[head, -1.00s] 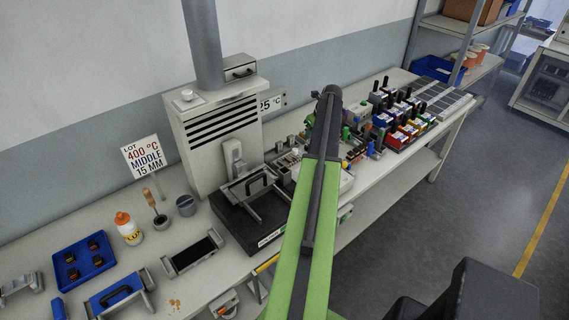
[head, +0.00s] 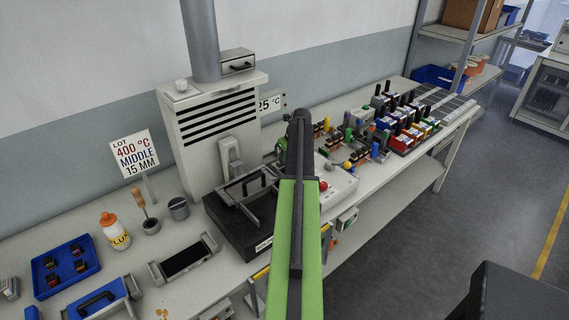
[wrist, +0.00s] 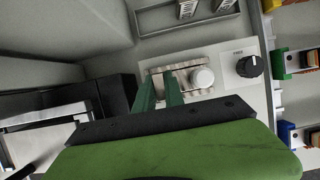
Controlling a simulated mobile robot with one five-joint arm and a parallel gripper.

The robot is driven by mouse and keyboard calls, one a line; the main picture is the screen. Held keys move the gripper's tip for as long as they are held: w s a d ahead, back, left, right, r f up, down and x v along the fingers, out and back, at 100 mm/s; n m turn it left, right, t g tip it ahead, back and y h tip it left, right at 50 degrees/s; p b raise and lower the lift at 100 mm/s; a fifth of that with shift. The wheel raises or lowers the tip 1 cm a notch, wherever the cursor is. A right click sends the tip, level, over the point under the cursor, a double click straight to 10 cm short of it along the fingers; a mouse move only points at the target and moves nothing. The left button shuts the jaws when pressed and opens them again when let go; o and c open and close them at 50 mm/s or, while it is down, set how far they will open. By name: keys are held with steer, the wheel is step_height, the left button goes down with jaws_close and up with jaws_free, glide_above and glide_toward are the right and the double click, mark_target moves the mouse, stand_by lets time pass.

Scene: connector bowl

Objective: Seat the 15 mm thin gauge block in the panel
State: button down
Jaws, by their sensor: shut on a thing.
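My gripper (wrist: 159,84) shows in the wrist view as two green fingers closed on a thin grey piece, taken as the gauge block; it is mostly hidden between them. Its lower end cannot be made out. The fingertips are over a pale panel (wrist: 232,86), at the left part of a metal fixture (wrist: 181,67). Whether the piece is in the fixture or above it, I cannot tell. A white round knob (wrist: 203,77) is just right of the fingers and a black knob (wrist: 250,66) farther right. In the head view my arm hides the gripper.
A dark plate with a handled frame (head: 243,195) stands before the vented grey unit (head: 212,140). A metal tray (wrist: 187,14) lies beyond the panel. Coloured parts crowd the bench to the right.

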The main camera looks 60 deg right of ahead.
steer(key=shift+f, duration=0.25)
steer(key=c, duration=1.4)
jaws_free()
steer(key=shift+r, duration=0.15)
steer(key=shift+c, duration=0.2)
steer(key=shift+r+p, duration=0.3)
steer(key=shift+p, duration=0.05)
steer(key=p+v, duration=1)
steer(key=v, duration=0.1)
steer(key=shift+s+r+p, duration=0.25)
steer(key=shift+r+p, duration=0.05)
steer(key=shift+p, duration=0.1)
steer(key=shift+a, duration=0.1)
